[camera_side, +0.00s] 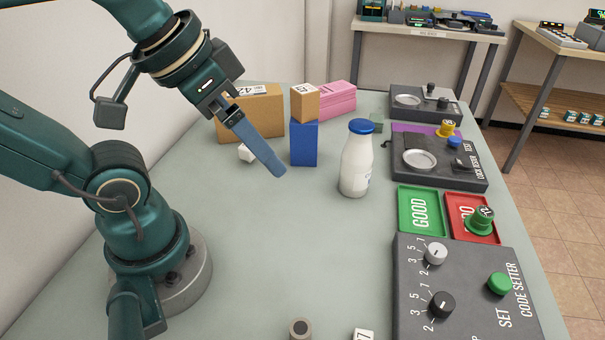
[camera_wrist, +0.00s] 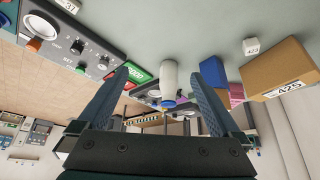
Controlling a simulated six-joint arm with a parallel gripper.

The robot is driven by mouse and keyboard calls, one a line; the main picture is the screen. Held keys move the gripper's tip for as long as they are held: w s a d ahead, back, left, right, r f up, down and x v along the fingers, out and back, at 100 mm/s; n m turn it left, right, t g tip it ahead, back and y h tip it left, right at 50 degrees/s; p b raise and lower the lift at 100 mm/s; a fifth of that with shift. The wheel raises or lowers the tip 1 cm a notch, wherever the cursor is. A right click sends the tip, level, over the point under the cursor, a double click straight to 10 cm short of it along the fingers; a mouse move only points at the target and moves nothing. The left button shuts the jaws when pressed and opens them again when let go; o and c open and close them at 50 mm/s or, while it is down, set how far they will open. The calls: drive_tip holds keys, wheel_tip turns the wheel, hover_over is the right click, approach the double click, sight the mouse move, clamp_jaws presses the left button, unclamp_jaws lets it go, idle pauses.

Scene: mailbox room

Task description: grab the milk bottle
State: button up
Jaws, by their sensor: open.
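The milk bottle (camera_side: 356,160) stands upright on the table, white with a blue cap. My gripper (camera_side: 277,172) is to the left of the bottle in the side view, raised above the table and apart from it. In the wrist view, the bottle (camera_wrist: 169,80) shows upside down between the two blue fingers of my gripper (camera_wrist: 162,82), which are spread apart with nothing held. The bottle's cap end points towards the bottom of that view.
A blue box (camera_side: 304,143) with a small brown box (camera_side: 305,103) on top stands left of the bottle. Behind are a cardboard box (camera_side: 252,110) and a pink stack (camera_side: 332,98). Right are a green tray (camera_side: 404,212), a red tray (camera_side: 457,222) and a code setter panel (camera_side: 468,300). The front middle table is mostly clear.

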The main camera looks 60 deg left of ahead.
drive_tip(key=w+d+r+t+h, duration=0.35)
drive_tip(key=w+d, duration=0.35)
drive_tip(key=w, duration=0.4)
drive_tip(key=n+t+y, duration=0.3)
drive_tip(key=n+y, duration=0.1)
drive_tip(key=y, duration=0.5)
hover_over(350, 163)
drive_tip(key=w, duration=0.1)
drive_tip(key=shift+a+f, duration=0.25)
drive_tip(key=shift+f, duration=0.9)
drive_tip(key=shift+h, duration=0.25)
wheel_tip(350, 163, down, 15)
drive_tip(key=shift+f, duration=0.1)
drive_tip(key=shift+x, duration=2.55)
drive_tip(key=shift+w+r+t, duration=0.1)
drive_tip(key=shift+r+t, duration=0.1)
drive_tip(key=shift+t, duration=0.05)
clamp_jaws()
